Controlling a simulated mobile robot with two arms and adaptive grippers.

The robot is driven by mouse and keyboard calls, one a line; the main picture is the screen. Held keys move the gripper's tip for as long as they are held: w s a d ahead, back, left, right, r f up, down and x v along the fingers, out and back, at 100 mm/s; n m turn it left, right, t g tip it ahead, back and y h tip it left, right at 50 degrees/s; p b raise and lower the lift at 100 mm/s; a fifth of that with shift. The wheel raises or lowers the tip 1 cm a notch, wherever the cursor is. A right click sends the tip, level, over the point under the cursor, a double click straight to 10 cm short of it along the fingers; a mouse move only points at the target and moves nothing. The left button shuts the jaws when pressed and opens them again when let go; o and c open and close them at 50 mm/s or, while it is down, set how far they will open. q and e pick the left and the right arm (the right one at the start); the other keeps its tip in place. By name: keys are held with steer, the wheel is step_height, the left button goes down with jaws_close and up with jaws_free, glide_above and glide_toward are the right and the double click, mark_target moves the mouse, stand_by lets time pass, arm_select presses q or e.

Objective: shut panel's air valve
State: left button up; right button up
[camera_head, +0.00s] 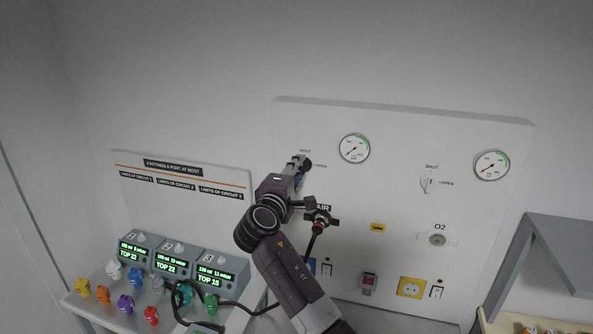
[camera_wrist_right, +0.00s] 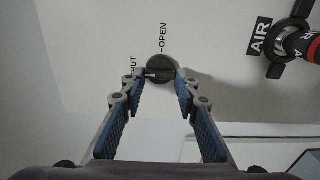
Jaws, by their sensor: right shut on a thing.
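The panel (camera_head: 390,120) is a pale board on the wall. Its air valve knob (camera_wrist_right: 160,67) is dark and round, with a light mark at its left side, on the side of the SHUT lettering; OPEN is printed above it in the right wrist view. In the head view my right gripper (camera_head: 302,164) mostly hides the knob, below left of a gauge (camera_head: 354,148). In the right wrist view my right gripper (camera_wrist_right: 162,82) has its two blue-padded fingers on either side of the knob, shut on it. My left gripper is not in view.
A hose connector (camera_head: 319,219) sits at the AIR port close to my right arm. The O2 valve (camera_head: 428,183) and a second gauge (camera_head: 491,165) are at the right. Ventilator units (camera_head: 215,268) and several coloured fittings (camera_head: 125,303) stand at left. A grey shelf (camera_head: 550,245) is at right.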

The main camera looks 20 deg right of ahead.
steer(key=o, duration=0.8)
steer(key=shift+d+r, duration=0.25)
steer(key=o, duration=0.3)
steer(key=shift+w+d, duration=0.1)
steer(key=shift+d, duration=0.05)
steer(key=shift+o, duration=0.2)
steer(key=shift+d+f, duration=0.15)
steer(key=shift+f, duration=0.1)
steer(key=shift+s+a, duration=0.3)
steer(key=shift+a, duration=0.25)
steer(key=v, duration=1)
steer(key=shift+s, duration=0.45)
steer(key=shift+a, duration=0.1)
